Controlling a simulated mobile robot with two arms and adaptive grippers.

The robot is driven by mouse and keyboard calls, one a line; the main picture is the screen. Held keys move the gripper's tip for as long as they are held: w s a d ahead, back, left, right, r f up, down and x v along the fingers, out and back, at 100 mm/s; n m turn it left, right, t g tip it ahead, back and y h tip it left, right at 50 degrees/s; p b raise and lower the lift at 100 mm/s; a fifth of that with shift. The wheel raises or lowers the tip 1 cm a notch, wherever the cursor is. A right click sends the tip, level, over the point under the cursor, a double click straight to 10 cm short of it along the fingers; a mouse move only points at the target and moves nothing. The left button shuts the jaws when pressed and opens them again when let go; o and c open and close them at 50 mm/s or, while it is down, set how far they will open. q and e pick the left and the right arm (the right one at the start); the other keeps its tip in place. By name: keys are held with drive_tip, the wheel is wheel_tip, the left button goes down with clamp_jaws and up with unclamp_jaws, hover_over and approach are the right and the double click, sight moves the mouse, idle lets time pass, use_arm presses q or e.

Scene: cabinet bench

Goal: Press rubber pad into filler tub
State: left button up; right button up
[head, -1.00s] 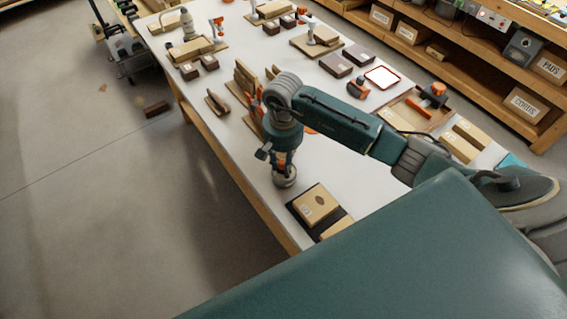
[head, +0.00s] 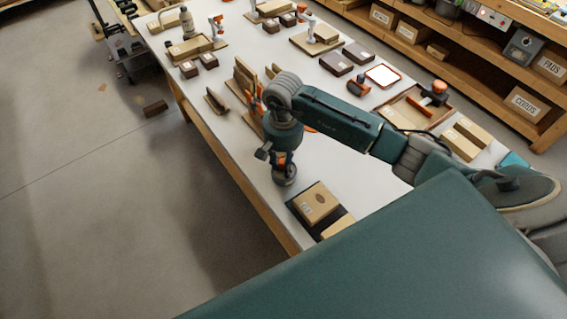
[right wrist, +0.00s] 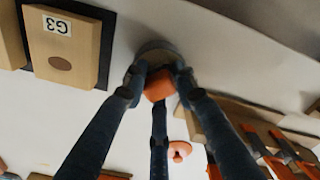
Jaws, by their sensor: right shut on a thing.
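My right gripper (head: 284,164) points down over the front left part of the white table. In the right wrist view its fingers (right wrist: 156,80) are shut around a small orange block (right wrist: 158,86), which seems to be the grip of the rubber pad. A round grey piece (right wrist: 154,52) shows just beyond the orange block, at or near the table top; it also shows under the gripper in the head view (head: 284,177). I cannot tell whether this round piece is the pad's face or the filler tub, as the fingers hide where they meet. My left gripper is out of view.
A wooden block marked G3 (right wrist: 62,45) lies on a dark mat (head: 341,214) beside the gripper. Upright wooden pieces (head: 245,78) with orange clamps stand behind my right arm. An orange-handled tool (head: 433,93) sits in a tray farther right. Bare table lies right of the gripper.

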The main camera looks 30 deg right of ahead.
sight(283, 161)
drive_tip(key=shift+f, duration=0.1)
drive_tip(key=shift+r+p, duration=0.5)
drive_tip(key=shift+r, duration=0.45)
drive_tip(key=shift+r+p, duration=1.1)
drive_tip(key=shift+r, duration=1.5)
